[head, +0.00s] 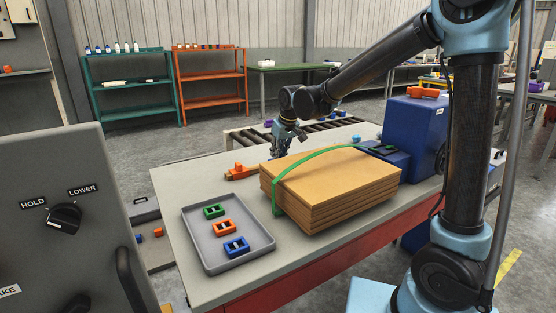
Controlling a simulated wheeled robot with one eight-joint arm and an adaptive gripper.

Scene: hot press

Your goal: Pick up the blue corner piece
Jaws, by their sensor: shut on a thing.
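A blue corner piece (236,246) lies in the front part of the grey tray (213,265), with an orange corner piece (224,227) and a green one (213,211) behind it. My gripper (281,153) is at the far left edge of the board stack (330,185), well apart from the tray. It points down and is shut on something. Its fingertips are small and partly hidden by the stack, so I cannot make out what it holds.
A green strap (311,160) runs over the board stack. An orange tool (240,172) lies left of the stack, and a blue machine (413,128) stands to the right. A grey control panel (68,230) is at the left.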

